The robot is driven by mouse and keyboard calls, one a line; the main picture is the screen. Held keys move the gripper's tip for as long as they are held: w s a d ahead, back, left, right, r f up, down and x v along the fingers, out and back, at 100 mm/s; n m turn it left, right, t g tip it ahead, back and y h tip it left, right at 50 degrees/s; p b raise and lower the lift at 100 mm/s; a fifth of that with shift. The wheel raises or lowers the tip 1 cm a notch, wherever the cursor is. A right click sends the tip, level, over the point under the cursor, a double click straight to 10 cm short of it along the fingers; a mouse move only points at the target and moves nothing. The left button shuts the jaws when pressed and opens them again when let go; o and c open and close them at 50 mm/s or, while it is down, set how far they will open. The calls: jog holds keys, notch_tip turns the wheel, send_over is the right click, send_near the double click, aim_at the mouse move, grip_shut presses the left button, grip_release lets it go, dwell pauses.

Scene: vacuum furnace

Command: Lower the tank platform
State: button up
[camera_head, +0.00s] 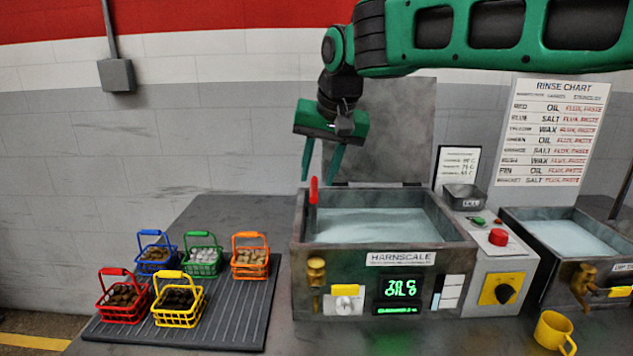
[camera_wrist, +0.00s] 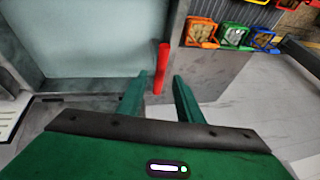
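The tank (camera_head: 380,225) is a grey metal box labelled HARNSCALE, full of pale liquid, with its lid raised behind. A red handle (camera_head: 313,191) stands upright at the tank's left side, and it also shows in the wrist view (camera_wrist: 161,68). The tank platform itself cannot be made out under the liquid. My green gripper (camera_head: 321,172) is above the handle, fingers pointing down. In the wrist view my gripper (camera_wrist: 162,85) has its fingers spread apart and empty, with the handle lying ahead between their tips.
Several coloured baskets of small pieces, including a red basket (camera_head: 123,297), stand on a ribbed mat (camera_head: 233,322) at left. A control box with a red button (camera_head: 498,237) and a second tank (camera_head: 575,237) are at right. A yellow mug (camera_head: 554,331) stands at front right.

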aim_at(316, 188)
jog(key=shift+x, duration=1.35)
grip_shut()
jog(key=shift+f, duration=0.75)
grip_release()
jog(key=v, duration=1)
jog(key=shift+r, duration=0.35)
jog(key=shift+s+d, duration=0.1)
jog(key=shift+s, duration=0.05)
